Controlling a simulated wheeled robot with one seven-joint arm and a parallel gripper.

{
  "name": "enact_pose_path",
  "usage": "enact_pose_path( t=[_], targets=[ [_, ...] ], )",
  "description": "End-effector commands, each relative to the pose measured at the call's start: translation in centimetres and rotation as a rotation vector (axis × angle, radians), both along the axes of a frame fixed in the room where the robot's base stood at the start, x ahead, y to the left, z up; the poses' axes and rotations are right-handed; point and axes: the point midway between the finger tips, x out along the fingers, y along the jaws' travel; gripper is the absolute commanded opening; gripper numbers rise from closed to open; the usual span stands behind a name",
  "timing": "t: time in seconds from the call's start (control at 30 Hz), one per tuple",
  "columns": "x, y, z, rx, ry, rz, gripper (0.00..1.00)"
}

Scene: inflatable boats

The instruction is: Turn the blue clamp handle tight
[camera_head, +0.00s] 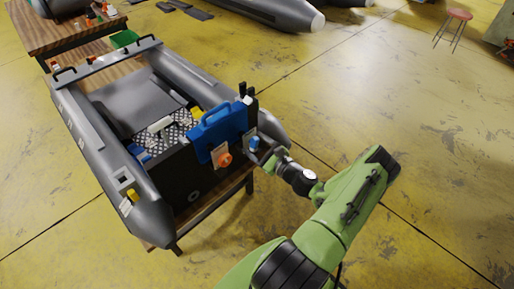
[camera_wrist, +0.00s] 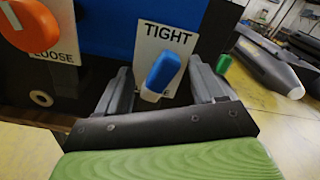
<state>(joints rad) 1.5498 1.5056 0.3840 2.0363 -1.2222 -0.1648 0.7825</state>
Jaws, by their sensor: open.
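The blue clamp handle (camera_wrist: 162,70) stands out from a white plate marked TIGHT (camera_wrist: 166,38) on the boat's dark transom. In the head view the blue handle (camera_head: 254,143) is at the right end of the transom. My gripper (camera_wrist: 163,84) is open, with one finger on each side of the blue handle and visible gaps to it. In the head view my gripper (camera_head: 264,155) is at the transom, partly hidden by my wrist. An orange handle (camera_wrist: 25,25) is on the left, by a plate marked LOOSE (camera_wrist: 52,55).
The grey inflatable boat (camera_head: 150,215) rests on a wooden table (camera_head: 205,208). A blue bracket (camera_head: 215,128) sits on the transom beside the handles. A small green part (camera_wrist: 223,64) is right of my gripper.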

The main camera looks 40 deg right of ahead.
Motion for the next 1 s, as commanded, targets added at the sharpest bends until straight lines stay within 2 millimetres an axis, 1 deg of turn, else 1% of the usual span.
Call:
enact_pose_path(
  t=[0.1, 0.47, 0.6, 0.7, 0.87, 0.93, 1.0],
  targets=[
    [0.0, 0.04, -0.35, -0.249, -0.007, 0.003, 0.68],
    [0.0, 0.08, -0.61, -1.052, -0.03, 0.006, 0.68],
    [-0.01, 0.08, -0.92, -1.388, -0.038, 0.006, 0.68],
    [-0.03, 0.09, -0.97, -1.591, -0.044, 0.006, 0.68],
    [-0.03, 0.06, -0.89, -1.851, -0.05, 0.005, 0.68],
    [-0.03, 0.08, -0.8, -1.983, -0.053, 0.005, 0.68],
    [-0.03, 0.07, -0.25, -2.126, -0.057, 0.006, 0.68]
  ],
)
